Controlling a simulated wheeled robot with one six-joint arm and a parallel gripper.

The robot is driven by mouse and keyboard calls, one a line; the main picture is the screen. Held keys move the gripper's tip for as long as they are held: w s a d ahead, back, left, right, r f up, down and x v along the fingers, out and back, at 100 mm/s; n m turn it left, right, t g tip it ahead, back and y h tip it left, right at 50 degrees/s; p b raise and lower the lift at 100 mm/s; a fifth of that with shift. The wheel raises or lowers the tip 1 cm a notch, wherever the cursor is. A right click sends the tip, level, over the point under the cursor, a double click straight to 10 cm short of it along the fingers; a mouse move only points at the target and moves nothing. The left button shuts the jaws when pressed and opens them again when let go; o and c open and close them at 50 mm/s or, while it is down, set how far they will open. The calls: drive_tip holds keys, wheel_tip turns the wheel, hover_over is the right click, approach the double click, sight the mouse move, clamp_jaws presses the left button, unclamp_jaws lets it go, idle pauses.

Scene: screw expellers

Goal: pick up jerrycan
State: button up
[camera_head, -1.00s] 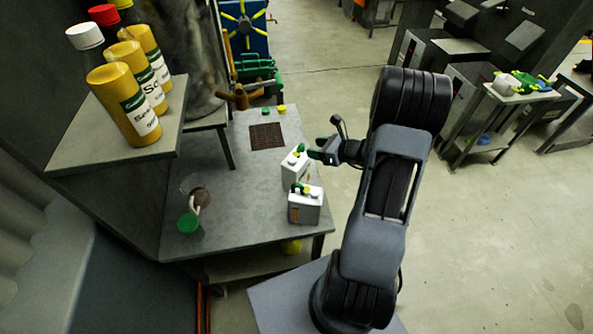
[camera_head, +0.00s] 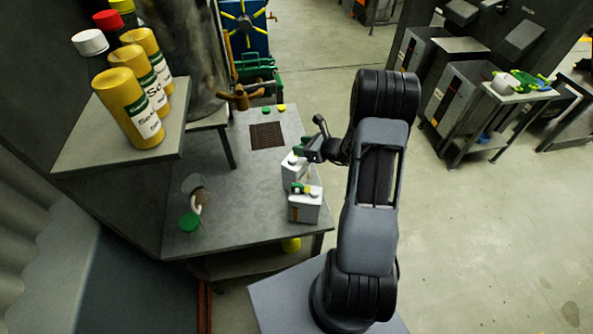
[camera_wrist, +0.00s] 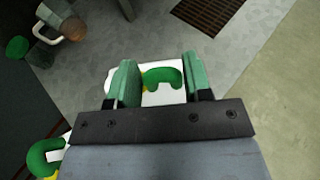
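Two white jerrycans with green handles stand near the right edge of the grey table. My gripper (camera_head: 306,150) is at the rear jerrycan (camera_head: 293,174), at its top. In the wrist view my gripper's green fingers (camera_wrist: 163,82) are apart, with this jerrycan's green handle (camera_wrist: 162,76) between them. Its white body (camera_wrist: 150,98) shows behind and below the handle, and the rest is hidden by my gripper. I cannot tell whether a finger touches it. The front jerrycan (camera_head: 305,207) stands close by, and its green handle (camera_wrist: 42,158) shows at the wrist view's lower left.
A dark grate (camera_head: 267,135) and small green and yellow caps lie at the back. A shelf (camera_head: 120,150) with several yellow bottles overhangs the left. Open floor lies to the right.

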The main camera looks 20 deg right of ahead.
clamp_jaws()
drive_tip(key=shift+r, duration=0.2)
